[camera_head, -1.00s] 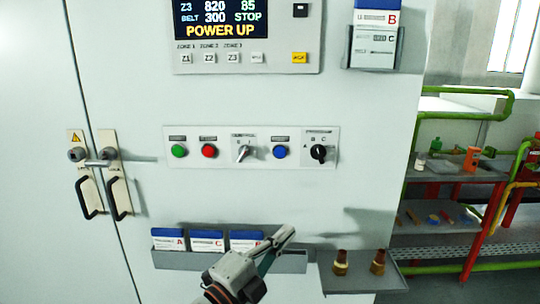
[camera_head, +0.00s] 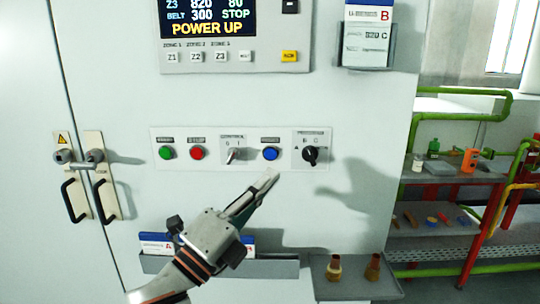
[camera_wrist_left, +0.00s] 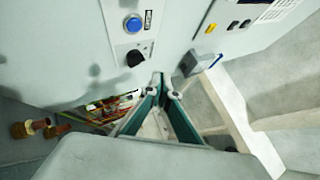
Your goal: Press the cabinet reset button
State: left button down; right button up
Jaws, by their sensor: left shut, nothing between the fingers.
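The cabinet's control strip (camera_head: 218,164) holds a green button (camera_head: 166,153), a red button (camera_head: 197,153), a lever switch (camera_head: 232,154), a blue button (camera_head: 270,153) and a black rotary knob (camera_head: 310,155). The small labels are hard to read. The blue button also shows in the left wrist view (camera_wrist_left: 133,24), above the knob (camera_wrist_left: 135,58). My left gripper (camera_head: 271,176) is shut and empty. In the head view its tips appear just below the blue button. In the left wrist view its fingertips (camera_wrist_left: 166,84) meet, apart from the button. My right gripper is out of view.
Above the strip is a display panel (camera_head: 237,58) reading POWER UP. A card holder (camera_head: 366,57) is at upper right. A lower card tray (camera_head: 270,269) and a small shelf (camera_head: 340,289) with two brown-and-brass pieces project below. Door handles (camera_head: 75,199) are at left.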

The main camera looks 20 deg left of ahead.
aim_at(270, 153)
pick_arm(q)
jog(key=w+a+b, duration=0.1)
jog(key=w+a, duration=0.1)
jog(key=w, duration=0.6)
jog(key=shift+a, duration=0.2)
dwell(0.4)
dwell(0.8)
jog(key=shift+w, duration=0.15)
jog(key=shift+w+a, duration=0.1)
jog(key=shift+w, duration=0.25)
